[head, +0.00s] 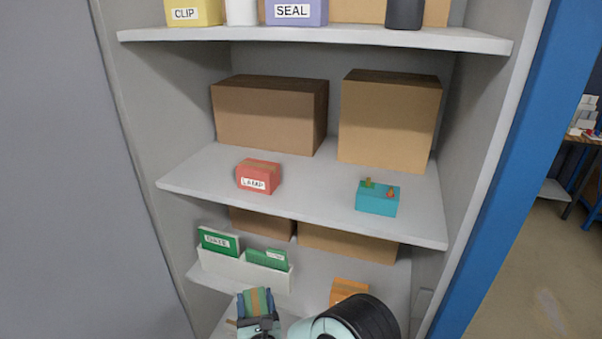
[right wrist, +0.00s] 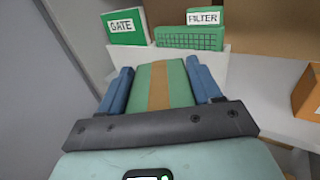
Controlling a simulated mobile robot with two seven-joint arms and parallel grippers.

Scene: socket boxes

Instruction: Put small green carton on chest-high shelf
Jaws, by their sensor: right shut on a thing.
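My right gripper (head: 257,300) is low in the head view, in front of the lower shelf. In the right wrist view its two blue fingers are shut on the sides of a small green carton (right wrist: 142,88) with a brown tape stripe. The carton's far end is near the white bin; I cannot tell whether they touch. The middle shelf (head: 310,190) is above the gripper and bears a red LAMP carton (head: 258,176) and a teal box with orange knobs (head: 377,198). My left gripper is not in view.
A white bin (head: 240,271) on the lower shelf holds green GATE (head: 218,241) and FILTER (right wrist: 203,17) cartons. An orange box (head: 348,290) is right of it. Large brown boxes (head: 270,115) stand at the back. The middle shelf's front is clear between LAMP and the teal box.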

